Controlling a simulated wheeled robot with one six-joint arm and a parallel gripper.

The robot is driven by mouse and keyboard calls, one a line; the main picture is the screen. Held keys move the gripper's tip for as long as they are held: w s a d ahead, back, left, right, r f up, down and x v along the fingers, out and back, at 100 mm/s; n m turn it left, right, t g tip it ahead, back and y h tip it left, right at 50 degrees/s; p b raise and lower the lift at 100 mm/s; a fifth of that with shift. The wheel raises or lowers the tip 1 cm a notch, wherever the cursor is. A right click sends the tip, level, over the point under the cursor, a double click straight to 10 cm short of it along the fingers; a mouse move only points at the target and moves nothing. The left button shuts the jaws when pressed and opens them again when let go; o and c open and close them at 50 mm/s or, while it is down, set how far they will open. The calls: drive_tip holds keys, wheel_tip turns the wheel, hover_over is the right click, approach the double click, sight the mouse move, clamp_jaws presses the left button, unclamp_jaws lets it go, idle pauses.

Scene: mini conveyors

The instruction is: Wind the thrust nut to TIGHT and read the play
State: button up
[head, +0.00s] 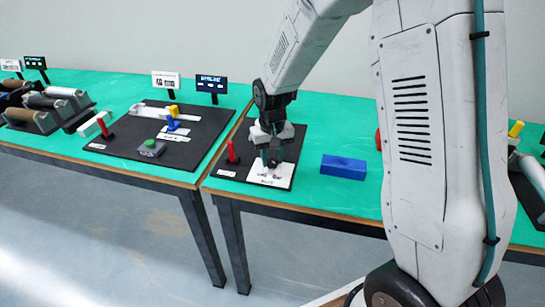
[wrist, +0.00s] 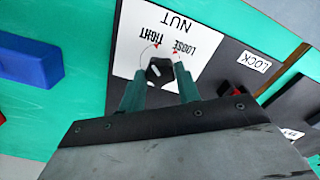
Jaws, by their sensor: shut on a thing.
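The thrust nut (wrist: 159,71) is a black knob with a pale mark on its top. It stands on a white card (wrist: 185,30) printed NUT, LOOSE and TIGHT, with small red marks by an arc. My gripper (wrist: 160,82) is shut on the nut, one finger on each side. In the head view my gripper (head: 271,158) points down over the white card (head: 270,172) on a black board (head: 297,158), and hides the nut. Where the nut's mark points on the arc I cannot tell. No play reading is legible.
A red lever (head: 232,152) stands left of my gripper, by a label reading LOCK in the wrist view (wrist: 255,62). A blue block (head: 343,167) lies to the right. Another black board (head: 205,140) and a small dark display (head: 211,85) are to the left.

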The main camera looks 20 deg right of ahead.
sight(272, 161)
drive_tip(key=shift+m, duration=2)
drive_tip(key=o, duration=1)
drive_tip(key=shift+c, duration=0.2)
wheel_tip(272, 161, up, 8)
drive_tip(key=shift+f, duration=0.1)
